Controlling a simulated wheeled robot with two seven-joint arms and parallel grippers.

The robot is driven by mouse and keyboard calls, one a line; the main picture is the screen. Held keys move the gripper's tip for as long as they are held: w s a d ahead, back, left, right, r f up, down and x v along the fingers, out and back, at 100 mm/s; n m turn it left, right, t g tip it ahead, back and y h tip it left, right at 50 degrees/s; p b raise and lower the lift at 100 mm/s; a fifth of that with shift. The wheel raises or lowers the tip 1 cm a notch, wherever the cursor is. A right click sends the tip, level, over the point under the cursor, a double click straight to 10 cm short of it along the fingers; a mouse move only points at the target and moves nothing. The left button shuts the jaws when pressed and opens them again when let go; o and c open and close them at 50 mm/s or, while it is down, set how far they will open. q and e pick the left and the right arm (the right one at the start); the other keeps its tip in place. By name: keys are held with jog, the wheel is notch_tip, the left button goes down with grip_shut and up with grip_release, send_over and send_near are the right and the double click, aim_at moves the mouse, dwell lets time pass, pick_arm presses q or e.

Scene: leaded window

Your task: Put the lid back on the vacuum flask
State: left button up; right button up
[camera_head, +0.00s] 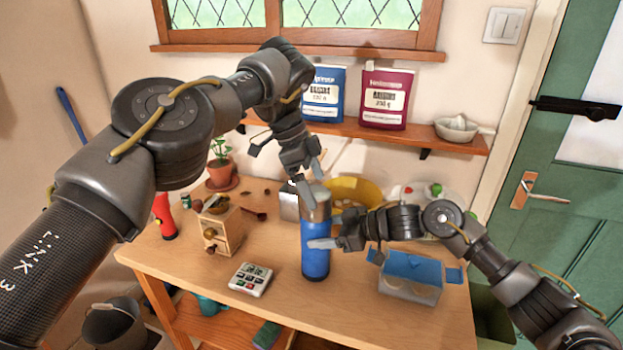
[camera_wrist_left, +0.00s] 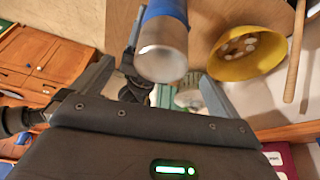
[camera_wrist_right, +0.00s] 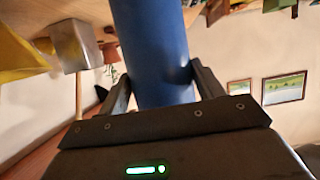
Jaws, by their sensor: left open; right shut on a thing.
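The blue vacuum flask (camera_head: 316,248) stands upright on the table, with a silvery cup-like lid (camera_head: 316,208) at its top. I cannot tell whether the lid is fully seated. My right gripper (camera_head: 328,243) is shut around the flask's blue body from the right, at mid-height; its fingers flank the body (camera_wrist_right: 155,50) in the right wrist view. My left gripper (camera_head: 310,176) is open just above the lid, pointing down. In the left wrist view the lid's end (camera_wrist_left: 163,58) shows between the spread fingers, with gaps on both sides.
A yellow bowl (camera_head: 352,187) stands behind the flask. A wooden grinder box (camera_head: 220,228) and a digital timer (camera_head: 251,279) are to its left. A box with blue flaps (camera_head: 410,277) is at the right. The table's front middle is clear.

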pick_arm(q)
jog(key=v, duration=1.2)
pick_arm(e)
jog(key=o, duration=2)
jog(key=shift+c, duration=0.2)
pick_arm(q)
notch_tip(320, 180, down, 3)
jog(key=b, duration=0.2)
jog(key=shift+r+b, duration=0.2)
jog(key=shift+b, duration=0.15)
pick_arm(e)
jog(key=v, duration=1.1)
pick_arm(q)
jog(key=shift+r, duration=0.1)
pick_arm(e)
jog(key=shift+r, duration=0.15)
